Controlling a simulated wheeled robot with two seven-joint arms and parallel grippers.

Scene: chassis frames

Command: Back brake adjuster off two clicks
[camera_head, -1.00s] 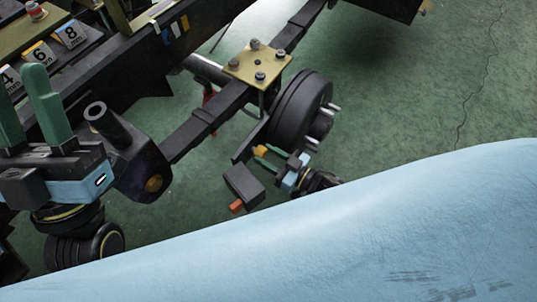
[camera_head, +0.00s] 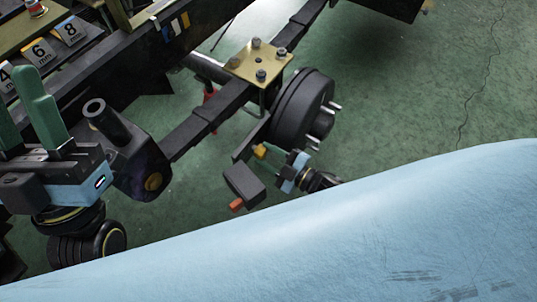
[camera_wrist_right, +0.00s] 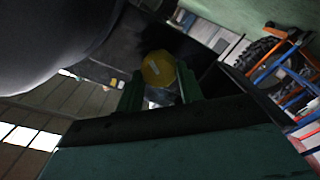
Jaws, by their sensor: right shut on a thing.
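The back brake drum (camera_head: 298,108) is a dark round drum with studs, mounted on the axle below a brass plate (camera_head: 259,62). A small yellow adjuster knob (camera_head: 259,151) sits at the drum's lower inner side. My right gripper (camera_head: 266,152) reaches the knob from the lower right, shut on it. In the right wrist view, the round yellow knob (camera_wrist_right: 158,69) with a pale mark shows between the two green fingers. My left gripper (camera_head: 22,118) is at the far left, its green fingers pointing up, apart and empty.
A dark chassis rail (camera_head: 130,65) crosses the upper left. Trays marked with sizes (camera_head: 38,51) stand at the top left. A light blue surface (camera_head: 380,235) fills the lower right. Green floor (camera_head: 415,105) is clear at the right.

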